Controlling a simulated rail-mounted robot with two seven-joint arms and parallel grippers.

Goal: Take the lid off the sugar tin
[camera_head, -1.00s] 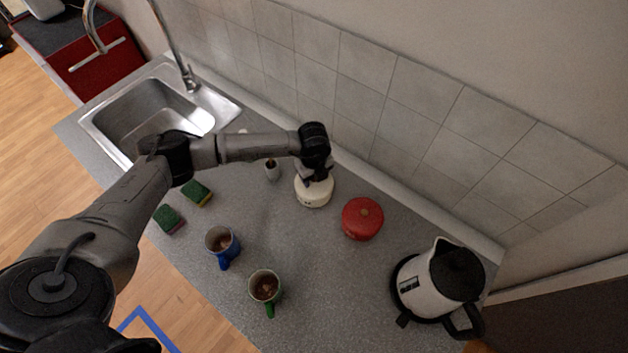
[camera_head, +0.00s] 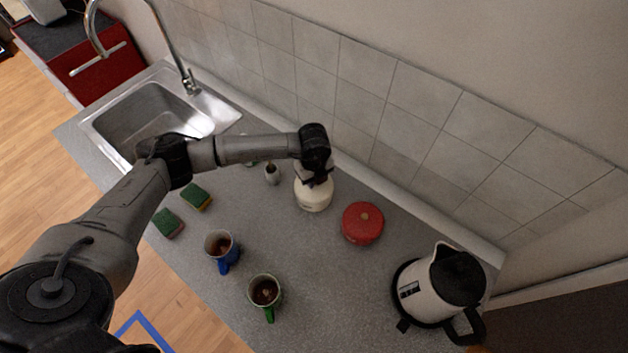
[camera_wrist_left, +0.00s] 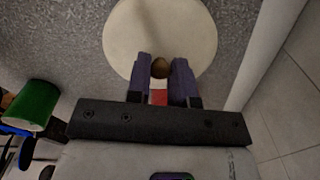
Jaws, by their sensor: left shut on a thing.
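A round cream tin (camera_head: 313,197) stands upright on the grey counter below my left gripper (camera_head: 316,179). Any lettering on it is too small to read. In the left wrist view its round cream lid (camera_wrist_left: 190,30) shows from above, with a small brown knob (camera_wrist_left: 160,67) between the fingertips. My left gripper (camera_wrist_left: 160,75) is shut on that knob. The lid appears seated on the tin, but the gripper partly hides it in the head view. My right gripper is not in view.
A red tin (camera_head: 362,223) stands close to the right. A kettle (camera_head: 428,290) is at the far right. A blue mug (camera_head: 221,247), a green mug (camera_head: 265,291) and two sponges (camera_head: 168,224) are nearer the front. A small pot (camera_head: 272,176) stands left of the cream tin; the tiled wall (camera_head: 360,110) is behind.

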